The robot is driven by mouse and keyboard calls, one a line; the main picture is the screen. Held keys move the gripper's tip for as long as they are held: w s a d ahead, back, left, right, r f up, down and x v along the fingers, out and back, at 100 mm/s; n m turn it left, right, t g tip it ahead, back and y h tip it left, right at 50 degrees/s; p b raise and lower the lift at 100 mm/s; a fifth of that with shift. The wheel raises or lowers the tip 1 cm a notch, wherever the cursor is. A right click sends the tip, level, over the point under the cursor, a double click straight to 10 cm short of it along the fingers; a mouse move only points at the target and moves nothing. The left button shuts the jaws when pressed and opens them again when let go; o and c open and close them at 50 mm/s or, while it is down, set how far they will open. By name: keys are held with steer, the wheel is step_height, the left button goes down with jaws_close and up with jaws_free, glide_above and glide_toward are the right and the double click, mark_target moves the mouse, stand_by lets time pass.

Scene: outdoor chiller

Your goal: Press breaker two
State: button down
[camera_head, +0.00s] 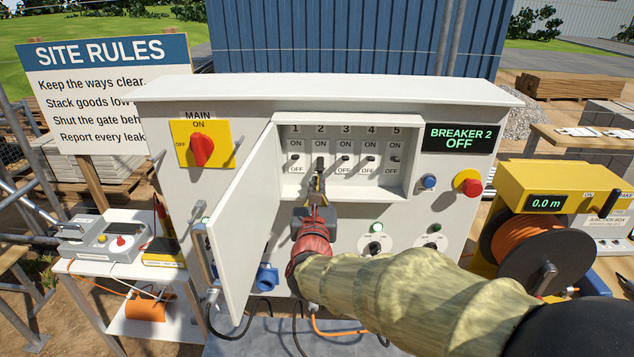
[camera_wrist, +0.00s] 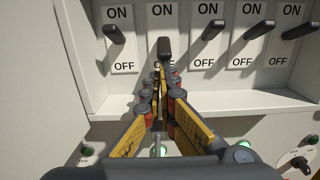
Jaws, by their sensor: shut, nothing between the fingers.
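Breaker two's dark lever (camera_head: 320,161) sits second from the left in the cabinet's recess, under the number 2. In the wrist view the lever (camera_wrist: 164,48) stands straight ahead of my fingertips, partly covering its ON/OFF plate. My gripper (camera_head: 317,181) is shut and empty, just below the lever; in the wrist view its tips (camera_wrist: 158,80) are close under the lever's end. I cannot tell whether they touch it. The display (camera_head: 459,138) reads "BREAKER 2 OFF".
Breaker one (camera_head: 294,157) and breaker three (camera_head: 345,158) flank the lever closely. The open white door (camera_head: 240,215) stands left of my gripper. The recess's lower ledge (camera_wrist: 215,102) runs beneath the tips. A red stop button (camera_head: 471,187) is at the right.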

steer(key=shift+s+r+g+p, duration=0.25)
steer(key=shift+r+g+p, duration=0.25)
steer(key=shift+p, duration=1.15)
steer(key=r+g+p, duration=0.1)
steer(key=g+p, duration=0.1)
steer(key=p, duration=0.3)
steer(key=s+g+p, duration=0.1)
steer(key=g+p, duration=0.1)
steer(key=p, duration=0.4)
steer(key=r+g+p, duration=0.1)
steer(key=p, duration=0.4)
steer(key=shift+s+r+g, duration=0.15)
steer(key=shift+r+g, duration=0.2)
steer(key=shift+g, duration=0.05)
steer(key=shift+r, duration=0.1)
steer(key=shift+r+p, duration=0.75)
steer(key=shift+p, duration=0.05)
steer(key=shift+a+r, duration=0.1)
steer(key=shift+r, duration=0.05)
